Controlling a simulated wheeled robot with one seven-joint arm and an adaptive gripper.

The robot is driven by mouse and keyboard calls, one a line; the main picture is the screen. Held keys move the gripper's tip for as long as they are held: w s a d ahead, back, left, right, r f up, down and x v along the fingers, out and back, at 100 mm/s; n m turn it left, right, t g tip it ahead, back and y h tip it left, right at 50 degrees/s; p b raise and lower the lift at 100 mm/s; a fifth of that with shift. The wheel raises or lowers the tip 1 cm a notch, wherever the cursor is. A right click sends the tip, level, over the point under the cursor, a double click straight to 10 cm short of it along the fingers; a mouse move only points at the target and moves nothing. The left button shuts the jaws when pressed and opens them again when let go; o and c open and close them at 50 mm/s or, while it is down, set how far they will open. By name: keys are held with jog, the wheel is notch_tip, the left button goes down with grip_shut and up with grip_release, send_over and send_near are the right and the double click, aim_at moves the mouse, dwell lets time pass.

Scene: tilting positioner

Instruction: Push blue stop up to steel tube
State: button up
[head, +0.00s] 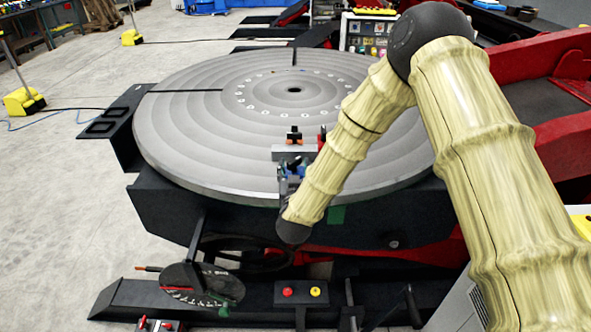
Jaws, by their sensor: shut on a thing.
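The grey steel tube (290,153) appears as a short pale block lying near the front edge of the round grey turntable. A small blue part, which looks like the blue stop (299,169), sits just in front of it. Whether the two touch is too small to tell. My gripper (287,181) is at the turntable's front rim, beside the blue part, and looks shut on it. My wrist and forearm hide much of the gripper and the area to its right.
A small black and orange piece (294,136) stands behind the tube, and a red piece (321,138) is at its right. The round turntable (190,130) has dark radial slots and is otherwise clear at left. A control box with red and yellow buttons (301,292) is below.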

jog(key=shift+w, duration=0.8)
jog(key=shift+s+f+b, duration=0.15)
jog(key=shift+s+b, duration=0.15)
jog(key=shift+s, duration=0.25)
dwell(1.7)
jog(key=shift+w, duration=0.55)
dwell(0.6)
jog(key=shift+s+b, duration=0.3)
jog(key=shift+s, duration=0.45)
dwell(2.0)
jog(key=o, duration=1.6)
jog(key=shift+c, duration=0.2)
jog(key=o, duration=0.5)
